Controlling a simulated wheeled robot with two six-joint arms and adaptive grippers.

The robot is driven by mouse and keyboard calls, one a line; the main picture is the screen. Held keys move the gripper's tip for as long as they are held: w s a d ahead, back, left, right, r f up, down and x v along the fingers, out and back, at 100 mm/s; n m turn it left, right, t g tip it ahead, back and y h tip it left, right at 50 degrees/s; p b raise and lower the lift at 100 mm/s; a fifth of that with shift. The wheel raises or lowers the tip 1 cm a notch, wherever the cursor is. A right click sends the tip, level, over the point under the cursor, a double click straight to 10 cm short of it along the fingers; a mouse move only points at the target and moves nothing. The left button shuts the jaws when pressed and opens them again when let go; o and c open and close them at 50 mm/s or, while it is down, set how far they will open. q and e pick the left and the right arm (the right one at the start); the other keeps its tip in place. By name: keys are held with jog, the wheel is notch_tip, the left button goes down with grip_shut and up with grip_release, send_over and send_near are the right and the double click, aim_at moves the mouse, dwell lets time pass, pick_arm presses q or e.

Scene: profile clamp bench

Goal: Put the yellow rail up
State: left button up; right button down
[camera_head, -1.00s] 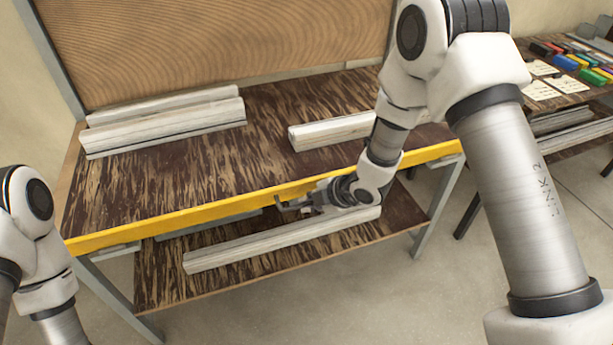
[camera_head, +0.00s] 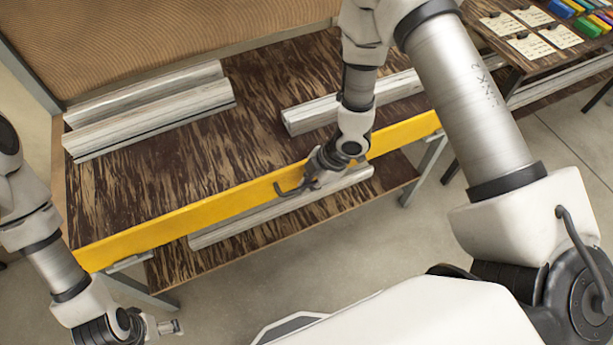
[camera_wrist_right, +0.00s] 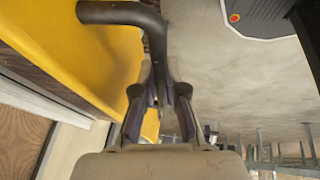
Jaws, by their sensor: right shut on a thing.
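The yellow rail (camera_head: 200,211) runs along the front edge of the bench, its broad face toward me. A dark bent handle (camera_head: 283,190) stands out from it right of the middle. My right gripper (camera_head: 308,178) is at this handle. In the right wrist view the fingers of my right gripper (camera_wrist_right: 160,92) are shut on the handle (camera_wrist_right: 150,25), with the yellow rail (camera_wrist_right: 75,45) beside it on the left. My left gripper (camera_head: 168,327) is at the lower left, away from the rail; its opening is too small to judge.
Pale profiles lie on the bench top (camera_head: 235,135), a pair at the left (camera_head: 150,120) and one at the right (camera_head: 310,115) partly behind my right arm. Another profile (camera_head: 225,232) lies on the lower shelf. A side table with cards (camera_head: 530,45) stands at the right.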

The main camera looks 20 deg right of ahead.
jog(key=c, duration=1.2)
grip_release()
jog(key=shift+w, duration=0.1)
jog(key=v, duration=1.1)
jog(key=shift+d+r, duration=0.2)
jog(key=shift+r, duration=0.15)
